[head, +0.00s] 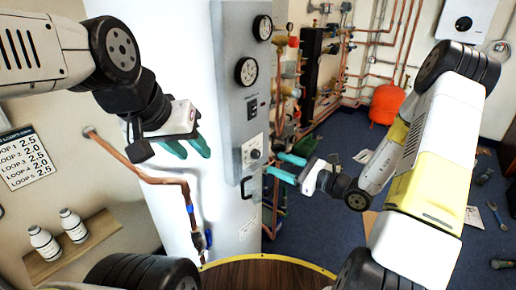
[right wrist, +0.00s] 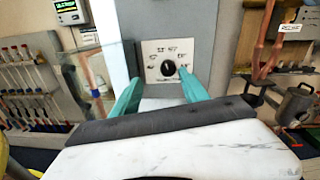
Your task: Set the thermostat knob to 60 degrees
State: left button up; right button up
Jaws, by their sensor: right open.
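The thermostat knob (head: 255,154) is a small black dial on a white plate (head: 247,160), low on the grey panel (head: 228,70) of the white cabinet. In the right wrist view the knob (right wrist: 168,67) sits on its white plate (right wrist: 155,48) with markings around it, too small to read surely. My right gripper (head: 281,167) is open and empty, just right of and below the knob, its teal fingers pointing at the panel. In the right wrist view the fingers (right wrist: 160,92) are apart, below the knob, not touching it. My left gripper (head: 190,150) has its teal fingers apart and empty, left of the panel.
Two round gauges (head: 246,71) and a small black display (head: 251,107) sit above the knob. A black handle (head: 246,188) is below it. Two white bottles (head: 72,225) stand on a wooden shelf (head: 85,250). Tools lie on the blue floor at right.

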aim_at(258, 155)
jog(key=shift+m+t, duration=0.4)
jog(key=shift+m, duration=0.2)
jog(key=x, duration=0.2)
jog(key=f+x, duration=0.1)
jog(key=x, duration=0.2)
jog(key=w+x, duration=0.1)
jog(key=x, duration=0.2)
jog(key=shift+w+d+f, duration=0.1)
jog(key=shift+d+f, duration=0.1)
jog(key=shift+f, duration=0.05)
grip_shut()
